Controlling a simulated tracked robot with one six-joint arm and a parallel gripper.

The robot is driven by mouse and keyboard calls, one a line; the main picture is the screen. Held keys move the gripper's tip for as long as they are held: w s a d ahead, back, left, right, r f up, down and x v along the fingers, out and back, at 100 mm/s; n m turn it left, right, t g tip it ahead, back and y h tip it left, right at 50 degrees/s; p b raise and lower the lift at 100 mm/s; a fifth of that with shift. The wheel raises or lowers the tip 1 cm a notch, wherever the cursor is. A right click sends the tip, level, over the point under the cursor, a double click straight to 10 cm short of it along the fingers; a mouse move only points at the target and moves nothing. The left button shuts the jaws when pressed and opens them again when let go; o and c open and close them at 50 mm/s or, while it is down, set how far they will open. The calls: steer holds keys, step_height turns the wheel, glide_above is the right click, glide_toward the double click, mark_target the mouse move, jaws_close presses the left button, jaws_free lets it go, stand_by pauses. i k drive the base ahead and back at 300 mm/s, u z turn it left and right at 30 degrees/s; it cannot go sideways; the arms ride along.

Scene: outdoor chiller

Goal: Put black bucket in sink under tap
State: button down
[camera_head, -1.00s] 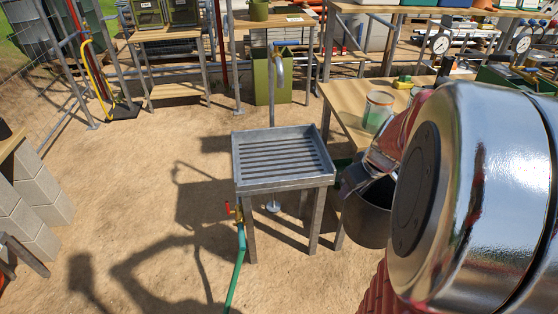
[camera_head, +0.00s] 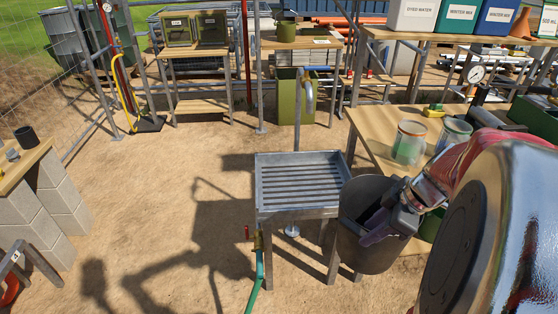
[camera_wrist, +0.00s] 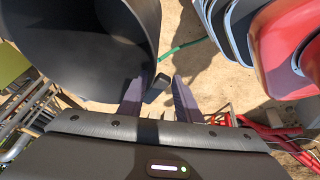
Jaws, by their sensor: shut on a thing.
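The black bucket (camera_head: 362,250), a dark grey pail, hangs from my gripper (camera_head: 384,222) at the right front of the sink, tilted a little. My gripper is shut on it near its rim. In the wrist view, the bucket (camera_wrist: 80,40) fills the upper left, and a small dark tab shows between the fingers of my gripper (camera_wrist: 157,97). The metal sink (camera_head: 285,213) is a shallow ribbed tray on legs; the bucket covers its right front corner in the head view. The tap (camera_head: 309,95) is a curved spout on a post behind the sink. The sink basin looks empty.
A wooden table (camera_head: 375,122) with glass jars (camera_head: 410,143) stands right of the sink, close to my arm. A green hose (camera_head: 258,275) with a red-handled valve is at the sink's front left. An olive container (camera_head: 288,98) stands behind the tap.

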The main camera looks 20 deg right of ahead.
mark_target(305, 191)
steer(key=i, duration=1.35)
steer(key=u, duration=0.05)
